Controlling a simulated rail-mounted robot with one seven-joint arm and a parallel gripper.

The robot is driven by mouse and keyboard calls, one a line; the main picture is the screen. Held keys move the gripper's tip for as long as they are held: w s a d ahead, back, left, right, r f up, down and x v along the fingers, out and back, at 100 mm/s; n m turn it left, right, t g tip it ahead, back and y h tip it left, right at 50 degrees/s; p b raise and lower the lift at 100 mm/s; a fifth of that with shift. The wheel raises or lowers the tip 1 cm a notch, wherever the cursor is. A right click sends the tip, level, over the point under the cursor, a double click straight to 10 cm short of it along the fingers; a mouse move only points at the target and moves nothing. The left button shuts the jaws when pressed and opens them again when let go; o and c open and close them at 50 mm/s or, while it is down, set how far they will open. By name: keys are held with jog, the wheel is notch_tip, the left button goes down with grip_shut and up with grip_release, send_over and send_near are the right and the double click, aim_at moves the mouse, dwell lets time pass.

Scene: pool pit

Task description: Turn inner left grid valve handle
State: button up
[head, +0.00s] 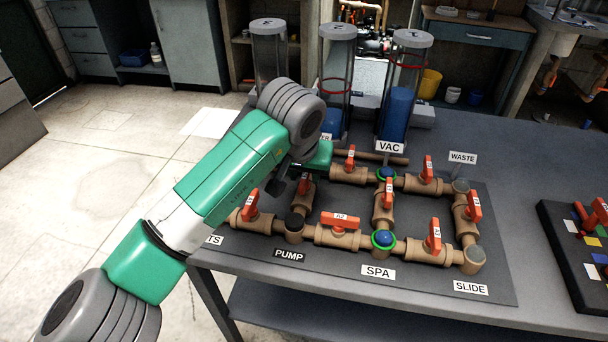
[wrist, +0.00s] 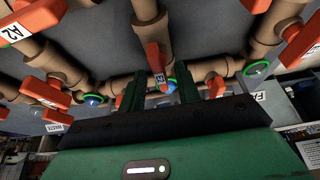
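The inner left handle is orange with a white label and stands on the tan pipe between the PUMP junction and the back row. In the head view this handle (head: 305,184) shows just below my gripper (head: 318,158), whose fingertips are hidden by my arm. In the wrist view the handle (wrist: 154,62) points toward my gripper (wrist: 164,88). The two dark green fingers stand apart, one on each side of the handle's end in the picture. The gripper is open. I cannot tell whether a finger touches the handle.
Other orange handles stand close by, such as A2 (head: 340,221) and one on the back row (head: 350,158). Clear cylinders, one at the VAC end (head: 401,90), rise behind the grid. A black panel (head: 570,260) lies at the right.

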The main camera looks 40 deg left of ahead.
grip_shut()
jog(key=shift+r+p, duration=0.15)
jog(key=shift+p, duration=0.15)
